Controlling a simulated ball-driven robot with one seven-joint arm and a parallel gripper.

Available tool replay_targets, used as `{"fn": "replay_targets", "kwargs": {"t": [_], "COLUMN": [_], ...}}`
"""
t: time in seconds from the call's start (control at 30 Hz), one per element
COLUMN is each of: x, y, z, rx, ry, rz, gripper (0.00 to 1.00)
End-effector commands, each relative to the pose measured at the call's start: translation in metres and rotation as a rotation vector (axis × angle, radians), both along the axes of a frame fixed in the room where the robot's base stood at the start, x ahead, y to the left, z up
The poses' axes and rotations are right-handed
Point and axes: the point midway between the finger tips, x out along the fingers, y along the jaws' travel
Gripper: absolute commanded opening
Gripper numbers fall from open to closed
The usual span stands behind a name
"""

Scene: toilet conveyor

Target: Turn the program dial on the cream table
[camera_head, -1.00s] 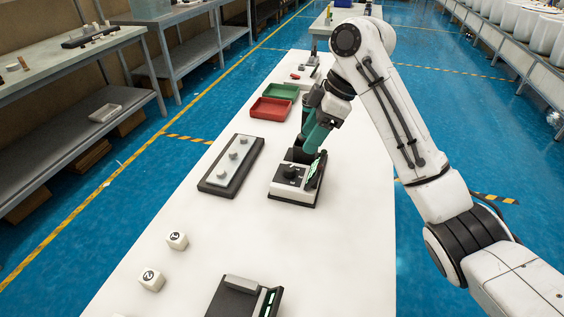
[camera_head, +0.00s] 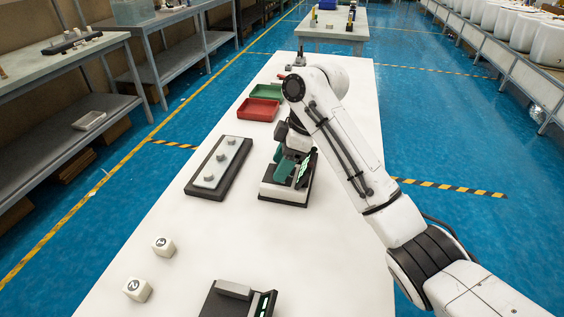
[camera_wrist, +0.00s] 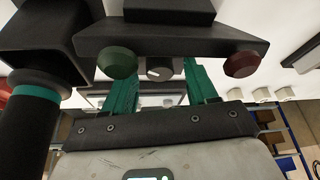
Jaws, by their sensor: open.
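The dial unit (camera_head: 283,196), a pale-topped box with a dark base, stands on the long cream table (camera_head: 215,240). My gripper (camera_head: 285,172) is low over its top in the head view and hides the dial there. In the wrist view, the two teal fingers of my gripper (camera_wrist: 160,78) are apart. A round grey knob with a pale mark, likely the dial (camera_wrist: 159,68), shows between them under a dark bar. I cannot tell whether the fingers touch it. A green knob (camera_wrist: 118,63) and a dark red knob (camera_wrist: 241,64) flank it.
A dark-framed panel with several grey knobs (camera_head: 219,168) lies left of the unit. Red (camera_head: 258,110) and green trays (camera_head: 266,91) lie behind. Two numbered cubes (camera_head: 137,289) and a dark device (camera_head: 235,300) lie nearer. The left table stretch between is clear.

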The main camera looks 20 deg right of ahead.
Motion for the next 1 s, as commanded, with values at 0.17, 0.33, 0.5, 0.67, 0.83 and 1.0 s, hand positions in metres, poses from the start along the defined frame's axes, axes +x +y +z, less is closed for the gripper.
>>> {"fn": "replay_targets", "kwargs": {"t": [0.17,0.33,0.5,0.67,0.83,1.0], "x": [0.0,0.0,-0.0001,-0.0002,-0.0002,-0.0004], "y": [0.0004,0.0002,0.0002,0.0002,0.0002,0.0002], "z": [-0.0006,-0.0005,-0.0004,-0.0003,-0.0003,0.0007], "rx": [0.0,0.0,0.0,0.0,0.0,0.0], "ry": [0.0,0.0,0.0,0.0,0.0,0.0], "rz": [0.0,0.0,0.0,0.0,0.0,-0.012], "gripper": [0.57,0.47,0.31,0.15,0.01,0.01]}}
